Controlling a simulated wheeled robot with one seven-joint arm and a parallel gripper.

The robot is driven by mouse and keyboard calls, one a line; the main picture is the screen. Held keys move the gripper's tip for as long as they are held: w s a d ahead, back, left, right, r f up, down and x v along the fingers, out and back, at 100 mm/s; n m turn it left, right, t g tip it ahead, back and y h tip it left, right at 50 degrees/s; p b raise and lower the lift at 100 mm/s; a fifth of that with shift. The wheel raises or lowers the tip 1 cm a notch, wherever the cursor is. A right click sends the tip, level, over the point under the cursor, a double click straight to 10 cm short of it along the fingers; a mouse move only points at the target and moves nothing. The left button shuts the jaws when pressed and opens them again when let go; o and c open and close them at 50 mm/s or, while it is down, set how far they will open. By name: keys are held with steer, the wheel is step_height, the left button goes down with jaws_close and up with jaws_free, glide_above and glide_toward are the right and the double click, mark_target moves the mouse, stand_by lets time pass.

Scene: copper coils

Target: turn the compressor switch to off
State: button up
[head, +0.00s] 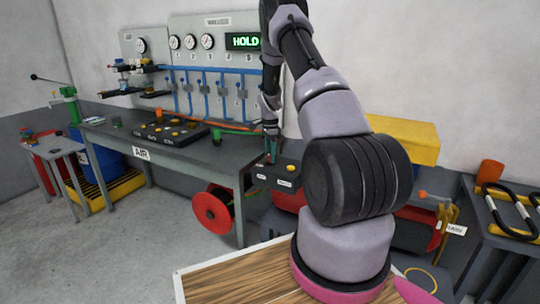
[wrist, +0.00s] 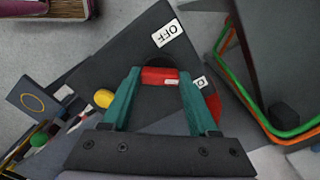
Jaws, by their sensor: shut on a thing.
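The compressor switch is a red handle (wrist: 158,76) on a dark box face (wrist: 125,65) in the wrist view. My gripper (wrist: 159,80) has its two teal fingers against the two ends of the red handle. A white OFF label (wrist: 168,33) lies just beyond the handle, up and slightly right. A second white label (wrist: 199,82) is partly hidden by the right finger. In the head view my gripper (head: 271,151) reaches down at the dark switch box (head: 287,172), and the handle itself cannot be made out there.
A yellow knob (wrist: 103,98) sits left of the fingers, and a red round part shows behind the right finger. Orange and green hoses (wrist: 240,90) run at the right. In the head view a workbench (head: 185,150) with a gauge panel reading HOLD (head: 243,41) stands left.

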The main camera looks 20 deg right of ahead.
steer(key=n, duration=0.3)
steer(key=shift+n, duration=0.4)
steer(key=n, duration=0.8)
steer(key=shift+n, duration=2)
steer(key=o, duration=1.4)
step_height(320, 180, up, 11)
steer(key=shift+f, duration=0.1)
